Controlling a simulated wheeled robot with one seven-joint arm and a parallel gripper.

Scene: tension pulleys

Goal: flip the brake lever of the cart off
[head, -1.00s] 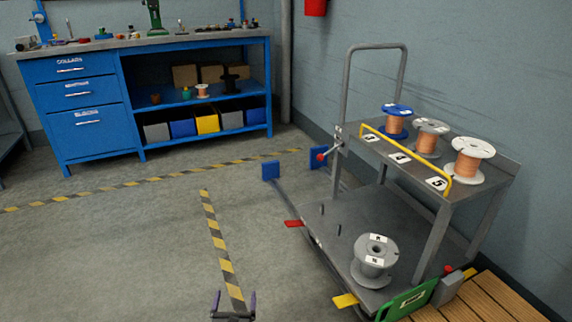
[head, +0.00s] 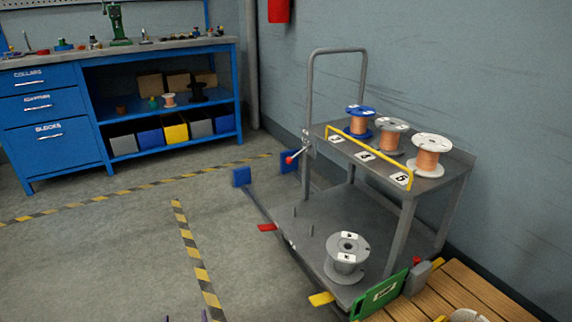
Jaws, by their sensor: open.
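The grey cart (head: 300,215) stands against the wall at right of centre in the head view. A lever with a red knob (head: 291,159) and a bare metal arm sticks out to the left from the cart's handle post, at upper deck height. A red tab (head: 267,227) and a yellow tab (head: 321,299) stick out low at the cart's left side. Only the purple fingertips of my gripper (head: 187,319) show at the bottom edge. It is open, well in front of the cart and apart from the lever.
Spools of copper wire (head: 428,160) stand on the cart's upper deck behind a yellow rail (head: 370,155). An empty grey spool (head: 347,258) is on the lower deck. Blue blocks (head: 242,177) stand by the cart's far end. Floor left of the cart is clear.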

